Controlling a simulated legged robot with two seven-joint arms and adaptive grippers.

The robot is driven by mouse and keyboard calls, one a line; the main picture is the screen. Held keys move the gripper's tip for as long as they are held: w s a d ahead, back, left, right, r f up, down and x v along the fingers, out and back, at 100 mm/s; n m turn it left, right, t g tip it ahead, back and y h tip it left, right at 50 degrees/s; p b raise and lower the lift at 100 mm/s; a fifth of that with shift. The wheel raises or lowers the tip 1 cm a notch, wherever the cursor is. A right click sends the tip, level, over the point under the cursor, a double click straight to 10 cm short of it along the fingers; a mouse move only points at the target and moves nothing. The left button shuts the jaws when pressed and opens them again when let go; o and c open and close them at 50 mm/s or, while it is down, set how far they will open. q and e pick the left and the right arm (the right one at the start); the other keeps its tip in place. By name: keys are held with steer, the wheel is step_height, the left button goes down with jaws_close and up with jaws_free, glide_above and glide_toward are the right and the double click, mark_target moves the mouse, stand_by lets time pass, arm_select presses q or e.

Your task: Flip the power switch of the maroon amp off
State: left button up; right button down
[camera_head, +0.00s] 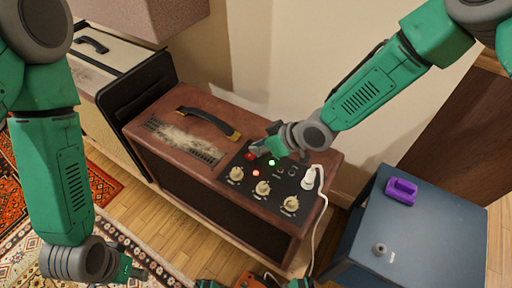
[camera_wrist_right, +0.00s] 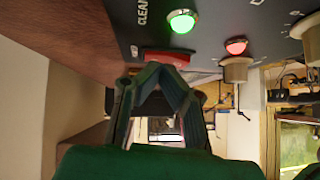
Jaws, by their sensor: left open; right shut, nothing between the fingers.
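The maroon amp (camera_head: 180,145) stands in the middle of the head view, with a dark control panel (camera_head: 240,192) on its top right part. The panel has a red power switch (camera_head: 250,156), a lit green lamp (camera_head: 271,162), a lit red lamp and several cream knobs. My right gripper (camera_head: 258,150) is shut and empty, its fingertips close to the switch. In the right wrist view the red switch (camera_wrist_right: 166,57) lies just beyond the fingertips (camera_wrist_right: 158,72); I cannot tell whether they touch. My left gripper (camera_head: 136,271) is open, low at the left, away from the amp.
A white plug (camera_head: 309,178) with a cable rises from the panel's right side. A blue-grey cabinet (camera_head: 425,240) at the right holds a purple object (camera_head: 401,191). A cream amp (camera_head: 95,55) stands behind left. A patterned rug (camera_head: 110,235) covers the floor at left.

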steer(key=v, duration=1.1)
steer(key=shift+d+r, duration=0.2)
steer(key=shift+d, duration=0.2)
steer(key=shift+s, duration=0.1)
steer(key=r+p, duration=0.1)
steer(key=p, duration=0.1)
steer(key=a+r+p, duration=0.1)
steer(key=p, duration=0.1)
steer(key=r+p, duration=0.1)
steer(key=p, duration=0.2)
steer(key=shift+s+a, duration=0.25)
steer(key=shift+a, duration=0.05)
steer(key=shift+f, duration=0.15)
